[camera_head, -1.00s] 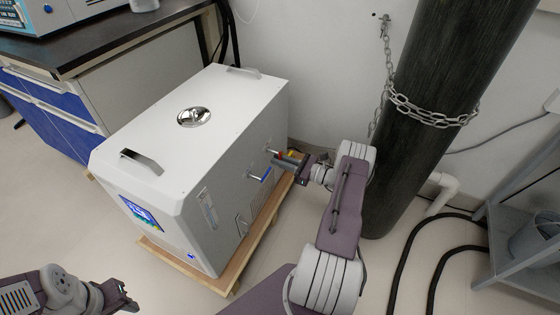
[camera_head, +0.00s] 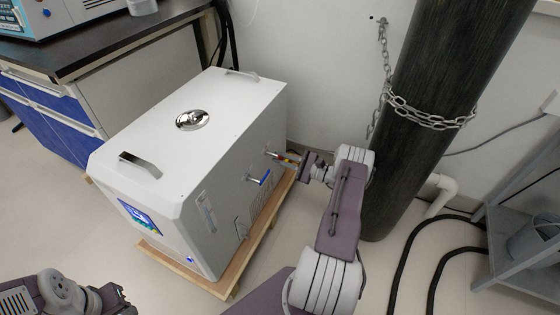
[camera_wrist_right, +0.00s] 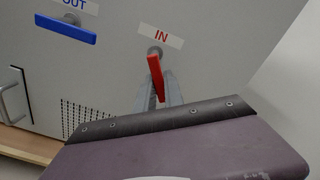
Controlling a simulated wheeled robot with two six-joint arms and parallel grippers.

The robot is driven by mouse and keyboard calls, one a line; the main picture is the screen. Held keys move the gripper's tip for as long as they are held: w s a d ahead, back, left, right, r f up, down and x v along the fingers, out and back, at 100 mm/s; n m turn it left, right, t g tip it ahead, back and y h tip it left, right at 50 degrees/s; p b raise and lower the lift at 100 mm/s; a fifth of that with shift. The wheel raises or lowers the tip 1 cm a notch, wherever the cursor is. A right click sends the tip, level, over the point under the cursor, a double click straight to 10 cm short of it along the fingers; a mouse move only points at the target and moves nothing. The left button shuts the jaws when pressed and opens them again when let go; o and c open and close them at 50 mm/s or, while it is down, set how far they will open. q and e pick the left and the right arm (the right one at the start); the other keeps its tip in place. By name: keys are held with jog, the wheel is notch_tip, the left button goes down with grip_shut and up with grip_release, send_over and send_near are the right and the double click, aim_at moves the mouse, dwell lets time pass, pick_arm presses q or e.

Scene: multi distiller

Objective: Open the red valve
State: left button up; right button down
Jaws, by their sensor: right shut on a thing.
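The red valve (camera_wrist_right: 156,78) is on the side of the white machine (camera_head: 185,140), below the "IN" label. In the right wrist view its handle points down from its stem, between the fingers of my right gripper (camera_wrist_right: 160,95). The right gripper (camera_head: 284,158) is shut on the handle, and the fingers partly hide it. In the head view the red valve (camera_head: 274,154) is small beside the fingertips. My left gripper (camera_head: 122,301) is at the bottom left edge, away from the valve; its jaw opening is unclear.
A blue valve (camera_head: 261,178) under the "OUT" label sits beside the red one, its handle sideways. The machine stands on a wooden pallet (camera_head: 187,277). A chained dark cylinder (camera_head: 432,110) stands right of my right arm. Black hoses (camera_head: 408,262) lie on the floor.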

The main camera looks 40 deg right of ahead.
jog(key=n, duration=0.2)
jog(key=r+n, duration=0.1)
jog(key=d+n, duration=0.1)
jog(key=n, duration=0.1)
jog(key=shift+w+r+n+p, duration=0.15)
jog(key=shift+w+n+p, duration=0.1)
jog(key=shift+n+p, duration=0.05)
jog(key=n, duration=0.2)
jog(key=r+n+p, duration=0.1)
jog(key=n, duration=0.2)
jog(key=shift+w+d+r, duration=0.1)
jog(key=shift+d+r, duration=0.1)
jog(key=shift+n, duration=0.4)
jog(key=c, duration=1.4)
grip_release()
jog(key=shift+c, duration=0.2)
